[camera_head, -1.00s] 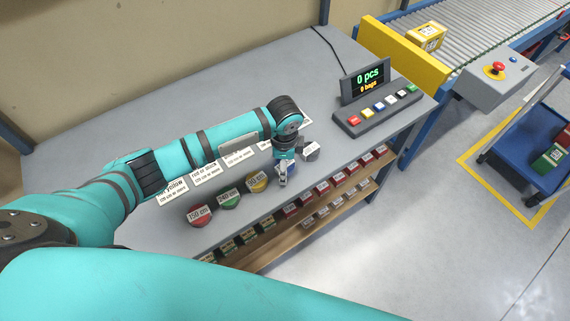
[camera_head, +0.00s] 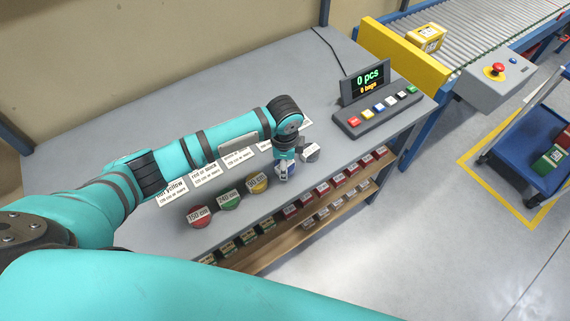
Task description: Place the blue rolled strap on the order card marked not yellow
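The gripper points down right at the strap. Its fingers are too small and covered to tell whether they are apart or closed on it. The order card marked "not yellow" (camera_head: 173,193) lies flat at the left end of the card row, with no strap on it. My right gripper is not in view.
More cards (camera_head: 207,173) lie behind. A button panel (camera_head: 378,112) stands at right. My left arm spans the table.

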